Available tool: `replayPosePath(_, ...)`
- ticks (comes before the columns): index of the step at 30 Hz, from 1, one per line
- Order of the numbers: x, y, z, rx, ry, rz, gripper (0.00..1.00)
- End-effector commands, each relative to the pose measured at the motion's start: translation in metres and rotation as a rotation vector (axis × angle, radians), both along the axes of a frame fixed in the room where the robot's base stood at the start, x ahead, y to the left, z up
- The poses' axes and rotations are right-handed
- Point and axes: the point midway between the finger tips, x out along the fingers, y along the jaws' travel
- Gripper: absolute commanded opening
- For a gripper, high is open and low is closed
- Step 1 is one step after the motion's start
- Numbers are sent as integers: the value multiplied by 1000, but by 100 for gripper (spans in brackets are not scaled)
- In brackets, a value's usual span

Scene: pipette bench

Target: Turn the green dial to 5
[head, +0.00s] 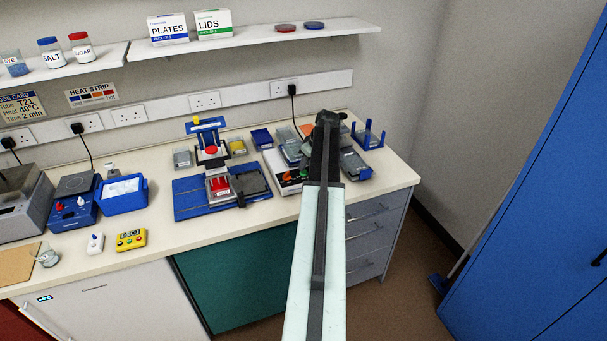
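The green dial (304,175) is a small knob on the front of a white device (270,160) at the right part of the bench. A red-orange knob (284,177) is to its left on the same panel. My arm reaches up from the bottom of the picture and passes just right of the green dial, hiding part of the bench there. The dark end of my arm, with my gripper (327,118), is beyond the dial near the back of the bench. Its fingers cannot be made out. The dial's pointer and numbers are too small to read.
A blue tray (188,207) with a red-topped device stands left of the dial. Grey and blue boxes crowd the bench behind it, and a blue rack (370,137) is at the right. A shelf (250,38) runs above. The bench front (205,236) is clear.

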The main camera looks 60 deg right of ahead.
Motion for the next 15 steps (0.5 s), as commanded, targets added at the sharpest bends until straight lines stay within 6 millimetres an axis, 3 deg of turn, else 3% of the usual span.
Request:
replayPosePath(1, 4, -1, -17, 0, 0, 1, 30)
replayPosePath(3, 8, -1, -24, 0, 0, 2, 30)
replayPosePath(12, 12, -1, -24, 0, 0, 2, 30)
replayPosePath(15, 12, -1, -24, 0, 0, 3, 5)
